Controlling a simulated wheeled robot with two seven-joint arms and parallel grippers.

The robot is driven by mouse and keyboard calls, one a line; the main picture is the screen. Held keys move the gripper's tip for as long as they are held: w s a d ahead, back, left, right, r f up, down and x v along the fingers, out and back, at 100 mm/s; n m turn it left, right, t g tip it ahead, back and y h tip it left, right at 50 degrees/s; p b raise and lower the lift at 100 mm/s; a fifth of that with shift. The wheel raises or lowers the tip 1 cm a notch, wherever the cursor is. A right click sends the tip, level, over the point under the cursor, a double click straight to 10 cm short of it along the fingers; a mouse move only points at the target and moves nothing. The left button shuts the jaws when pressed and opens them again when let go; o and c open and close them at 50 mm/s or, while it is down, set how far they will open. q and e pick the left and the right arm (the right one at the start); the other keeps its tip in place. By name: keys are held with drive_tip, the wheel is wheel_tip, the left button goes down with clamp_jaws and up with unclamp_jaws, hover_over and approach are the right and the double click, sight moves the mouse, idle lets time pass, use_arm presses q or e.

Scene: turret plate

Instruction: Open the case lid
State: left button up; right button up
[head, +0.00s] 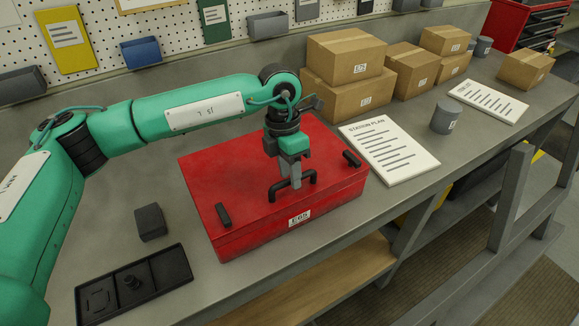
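The red case (240,160) sits on the grey bench with its lid down. A black handle (273,192) stands up on the lid near the front edge, above a white label reading "E65" (299,217). Two black latches show on the lid, a left one (223,214) and a right one (352,158). My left gripper (294,182) points down at the handle, and its grey fingers overlap the handle's middle. I cannot tell whether they grip it or only stand beside it. My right gripper is not in view.
A black tray (135,285) and a dark block (150,222) lie left of the case. The station plan sheet (388,150), a grey cylinder (446,116) and several cardboard boxes (347,55) stand to the right and behind. A pegboard with bins runs along the back.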

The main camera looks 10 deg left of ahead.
use_arm(q)
drive_tip(key=shift+c, duration=0.3)
clamp_jaws()
drive_tip(key=w+a+r+g+h, duration=0.1)
drive_tip(key=w+a+r, duration=0.2)
drive_tip(key=r, duration=0.3)
drive_tip(key=w+a+r+g+h, duration=0.1)
drive_tip(key=w+a+r+g, duration=0.1)
drive_tip(key=w+r, duration=0.3)
drive_tip(key=shift+a+r+h+p, duration=0.3)
drive_tip(key=shift+a+r, duration=0.2)
drive_tip(key=shift+r, duration=0.3)
